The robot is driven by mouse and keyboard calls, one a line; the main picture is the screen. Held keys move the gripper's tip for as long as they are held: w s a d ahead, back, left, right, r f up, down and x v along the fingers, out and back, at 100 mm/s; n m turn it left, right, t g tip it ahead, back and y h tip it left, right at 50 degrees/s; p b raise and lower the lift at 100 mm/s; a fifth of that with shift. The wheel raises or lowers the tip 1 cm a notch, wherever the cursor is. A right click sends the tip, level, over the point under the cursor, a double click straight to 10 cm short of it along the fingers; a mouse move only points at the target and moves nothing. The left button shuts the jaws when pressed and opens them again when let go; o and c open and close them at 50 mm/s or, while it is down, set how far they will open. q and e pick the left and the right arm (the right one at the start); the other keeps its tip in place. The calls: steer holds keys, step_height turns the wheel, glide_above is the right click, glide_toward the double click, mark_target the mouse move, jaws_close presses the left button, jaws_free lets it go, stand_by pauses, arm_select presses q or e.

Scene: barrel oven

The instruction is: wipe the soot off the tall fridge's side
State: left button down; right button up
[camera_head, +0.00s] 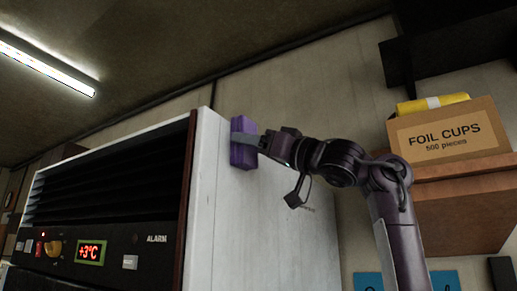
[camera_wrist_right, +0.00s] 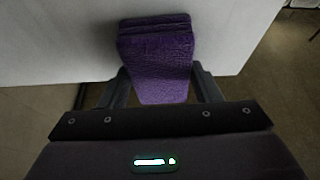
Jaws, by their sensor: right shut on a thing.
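The tall fridge (camera_head: 205,215) stands at the left in the head view, its pale side facing right and its dark front with a +3°C display facing left. My right gripper (camera_head: 262,142) is shut on a purple sponge (camera_head: 243,155) near the top front part of that side. In the right wrist view the sponge (camera_wrist_right: 158,65) sits between the fingers, its far end against or very close to the pale side (camera_wrist_right: 60,45). The left gripper is out of view.
A box labelled FOIL CUPS (camera_head: 445,135) with a yellow item (camera_head: 432,103) on it stands on a brown wall shelf (camera_head: 465,190) at the right, beyond my right arm. A dark shelf (camera_head: 450,45) hangs above. A lit tube lamp (camera_head: 45,68) is overhead.

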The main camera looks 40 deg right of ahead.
steer(key=shift+s+a+f+b, duration=0.1)
steer(key=shift+s+a+b, duration=0.2)
steer(key=shift+a, duration=0.5)
steer(key=shift+s+a+b, duration=0.25)
steer(key=shift+s+a, duration=0.1)
steer(key=shift+a, duration=0.4)
steer(key=shift+s+a+f+b, duration=0.1)
steer(key=shift+s+a+b, duration=0.2)
steer(key=shift+a, duration=0.5)
steer(key=shift+s+a+r, duration=0.15)
steer(key=shift+s+a, duration=0.1)
steer(key=shift+a, duration=0.3)
steer(key=shift+s+d+b, duration=0.15)
steer(key=shift+s+d, duration=0.25)
steer(key=shift+s, duration=0.5)
steer(key=shift+s+d+b, duration=0.1)
steer(key=shift+s+d, duration=0.35)
steer(key=shift+s, duration=0.45)
steer(key=shift+s+d+b, duration=0.15)
steer(key=shift+s+d, duration=0.25)
steer(key=shift+s, duration=0.5)
steer(key=s, duration=0.1)
steer(key=s+d, duration=0.1)
steer(key=s, duration=0.1)
steer(key=shift+d, duration=0.1)
